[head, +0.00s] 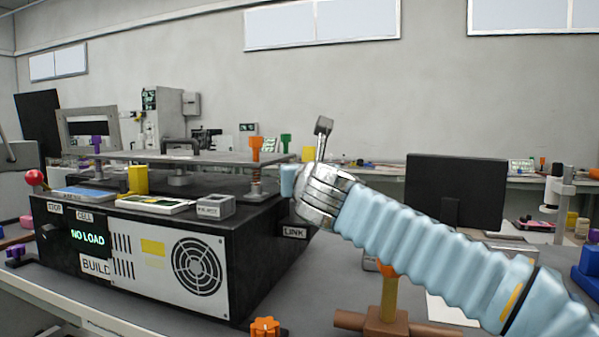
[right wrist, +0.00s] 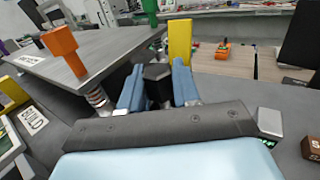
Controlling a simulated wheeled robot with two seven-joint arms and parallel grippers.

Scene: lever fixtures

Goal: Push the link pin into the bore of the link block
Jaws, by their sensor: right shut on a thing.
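My right gripper (head: 287,182) is at the right rear corner of the black test machine (head: 140,255), just above its LINK label (head: 294,232). In the right wrist view its two blue fingers (right wrist: 157,88) are closed on a dark, hex-ended piece (right wrist: 157,74), which looks like the link pin. The fingers hide most of that piece. I cannot clearly make out the link block or its bore; the gripper may cover them. My left gripper is not in view.
A raised grey plate (head: 190,158) with an orange knob (head: 256,147) and a spring post is close left of the right gripper. A yellow upright piece (right wrist: 180,42) stands just beyond the fingers. A brown T-shaped fixture (head: 386,322) is below my right arm.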

